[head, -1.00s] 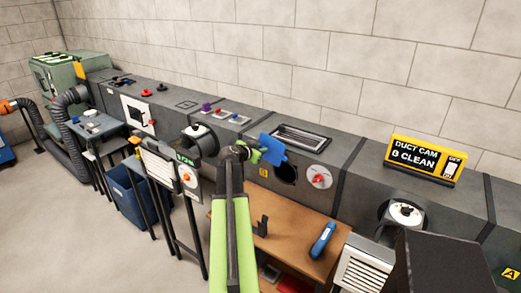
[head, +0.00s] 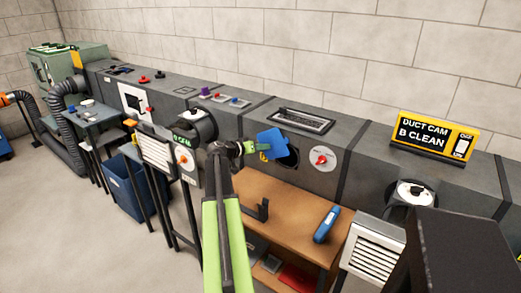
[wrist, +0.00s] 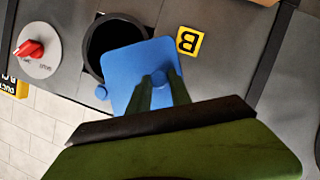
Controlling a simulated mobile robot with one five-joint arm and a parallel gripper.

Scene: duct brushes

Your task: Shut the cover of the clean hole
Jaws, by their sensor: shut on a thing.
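The blue cover (head: 271,143) is at the upper left of the dark round hole (head: 292,159) in the duct's front, beside the yellow label (head: 263,156). My gripper (head: 251,147) reaches it from the left. In the wrist view my gripper (wrist: 160,88) is shut on the small blue knob of the cover (wrist: 137,62). The cover overlaps part of the hole (wrist: 104,38), and a dark part of the opening still shows. The label (wrist: 188,41) reads B. The yellow sign (head: 433,138) reads "DUCT CAM B CLEAN".
A round dial with a red knob (head: 322,159) sits right of the hole. A grille (head: 302,120) is on the duct's top. Below stands a wooden bench (head: 285,220) with a blue tool (head: 327,224). A white louvred box (head: 374,260) stands at the right.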

